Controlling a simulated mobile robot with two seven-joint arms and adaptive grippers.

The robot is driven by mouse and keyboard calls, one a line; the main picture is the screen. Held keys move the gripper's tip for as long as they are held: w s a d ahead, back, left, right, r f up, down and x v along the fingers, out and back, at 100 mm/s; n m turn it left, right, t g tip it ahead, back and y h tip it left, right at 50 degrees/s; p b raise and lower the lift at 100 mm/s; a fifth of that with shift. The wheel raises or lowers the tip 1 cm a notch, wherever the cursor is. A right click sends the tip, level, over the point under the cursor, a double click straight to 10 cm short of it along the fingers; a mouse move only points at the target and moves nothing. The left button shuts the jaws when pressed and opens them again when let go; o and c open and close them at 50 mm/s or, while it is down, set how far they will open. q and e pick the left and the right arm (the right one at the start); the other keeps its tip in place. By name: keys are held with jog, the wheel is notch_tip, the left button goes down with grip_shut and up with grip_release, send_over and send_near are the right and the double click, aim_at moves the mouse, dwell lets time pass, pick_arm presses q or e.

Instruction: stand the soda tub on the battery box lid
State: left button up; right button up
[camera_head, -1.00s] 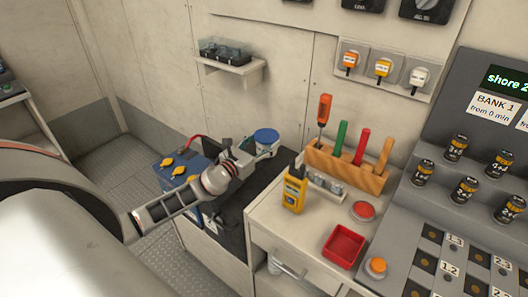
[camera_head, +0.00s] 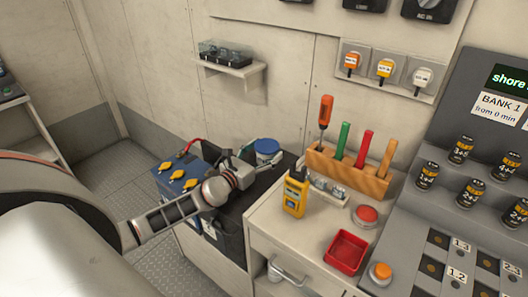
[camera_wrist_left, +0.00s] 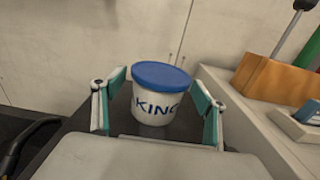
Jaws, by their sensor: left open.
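The soda tub is a white tub with a blue lid (camera_head: 267,147) at the far end of the black battery box lid (camera_head: 247,198). It looks upright and standing on the lid, though its foot is hidden in the head view. In the left wrist view the tub (camera_wrist_left: 158,98) shows part of the word "KING". My left gripper (camera_head: 252,160) is open around the tub. In the wrist view its fingers (camera_wrist_left: 158,112) stand on either side, with a visible gap at each side. My right gripper is out of view.
A blue battery (camera_head: 178,180) with yellow caps and a red cable is left of the lid. To the right, a counter holds a yellow meter (camera_head: 295,195), a wooden tool rack (camera_head: 347,172) and a red tray (camera_head: 346,251). The wall is close behind the tub.

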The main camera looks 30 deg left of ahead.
pick_arm(q)
jog(key=shift+s+r, duration=0.1)
jog(key=shift+r, duration=0.05)
jog(key=s, duration=1)
jog(key=shift+s+a, duration=0.25)
jog(key=shift+a, duration=0.15)
jog(key=shift+s, duration=0.65)
jog(key=shift+s, duration=0.1)
